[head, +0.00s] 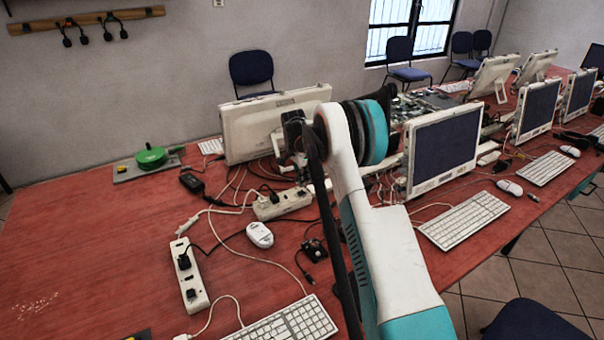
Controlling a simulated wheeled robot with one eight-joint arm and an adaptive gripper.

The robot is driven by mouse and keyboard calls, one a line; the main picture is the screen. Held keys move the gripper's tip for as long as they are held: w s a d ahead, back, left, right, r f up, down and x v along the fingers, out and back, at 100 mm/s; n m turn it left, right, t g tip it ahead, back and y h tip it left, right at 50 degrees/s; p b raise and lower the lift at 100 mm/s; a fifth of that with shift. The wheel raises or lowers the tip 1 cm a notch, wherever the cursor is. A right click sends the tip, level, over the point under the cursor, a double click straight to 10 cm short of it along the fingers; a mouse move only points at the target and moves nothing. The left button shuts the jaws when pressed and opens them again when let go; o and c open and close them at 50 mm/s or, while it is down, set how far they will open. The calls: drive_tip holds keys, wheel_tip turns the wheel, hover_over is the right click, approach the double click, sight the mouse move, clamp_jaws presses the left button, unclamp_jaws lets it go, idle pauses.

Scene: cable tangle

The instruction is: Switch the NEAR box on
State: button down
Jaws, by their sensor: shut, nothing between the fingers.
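Two white power strips that look like the boxes lie on the red table. The nearer one (190,276) is at the left front, running front to back, with a black plug in its far half. The position of its switch is too small to tell. The farther one (282,204) lies beyond and to the right, with a dark plug and cables at it. My gripper (299,178) is shut and empty, above the table near the farther strip and well apart from the nearer one. My arm hides part of the table to its right.
Loose cables run around both strips. A white mouse (260,234), a small black device (314,248) and a keyboard (290,320) lie nearby. A monitor (270,122) stands behind my gripper. The table's left side (80,245) is mostly clear.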

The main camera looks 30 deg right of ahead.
sight(301, 193)
drive_tip(key=shift+d+f+b, duration=0.2)
drive_tip(key=shift+f+b, duration=0.1)
drive_tip(key=shift+f, duration=0.9)
